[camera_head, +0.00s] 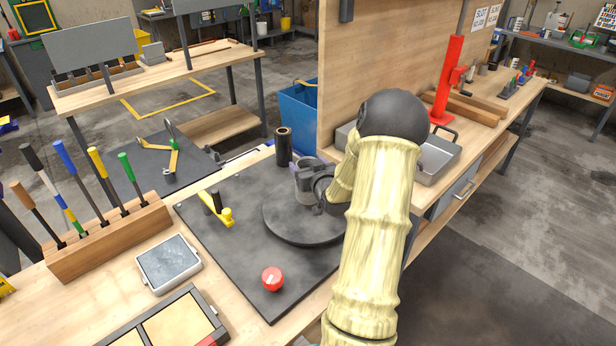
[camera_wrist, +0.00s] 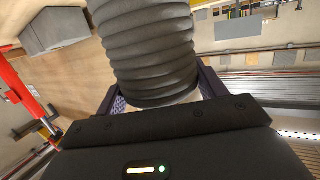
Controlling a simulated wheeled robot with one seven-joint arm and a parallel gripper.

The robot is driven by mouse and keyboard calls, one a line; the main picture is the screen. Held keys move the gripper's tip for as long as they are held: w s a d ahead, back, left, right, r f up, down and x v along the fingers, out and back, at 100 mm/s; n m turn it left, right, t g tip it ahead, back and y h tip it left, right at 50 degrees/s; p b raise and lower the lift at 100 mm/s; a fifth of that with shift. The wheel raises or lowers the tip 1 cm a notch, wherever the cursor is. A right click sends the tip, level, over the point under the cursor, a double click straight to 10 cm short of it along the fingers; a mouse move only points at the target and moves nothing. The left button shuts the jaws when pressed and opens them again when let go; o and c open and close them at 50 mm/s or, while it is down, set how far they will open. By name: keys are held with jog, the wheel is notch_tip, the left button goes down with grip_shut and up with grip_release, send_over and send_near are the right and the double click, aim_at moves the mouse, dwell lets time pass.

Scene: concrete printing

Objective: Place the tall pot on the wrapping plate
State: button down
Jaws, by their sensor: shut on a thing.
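The tall pot is grey and ribbed. In the head view the pot (camera_head: 304,187) is upright over the round dark wrapping plate (camera_head: 290,228), toward its far side. I cannot tell whether its base touches the plate. In the wrist view the pot (camera_wrist: 148,45) fills the upper middle, between the two fingers. My gripper (camera_head: 312,184) is shut on it from the right, and it also shows in the wrist view (camera_wrist: 160,90). My arm hides the right part of the plate.
A black roll (camera_head: 283,147) stands behind the plate. A yellow tool (camera_head: 226,216) lies to its left and a red button (camera_head: 272,279) is in front. A wooden rack (camera_head: 110,238) with several coloured handles stands at left. A wooden wall rises behind my arm.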

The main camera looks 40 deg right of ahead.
jog(key=shift+f, duration=1.9)
jog(key=shift+f, duration=0.15)
jog(key=shift+c, duration=0.9)
grip_release()
jog(key=b+v, duration=0.2)
jog(key=v, duration=1)
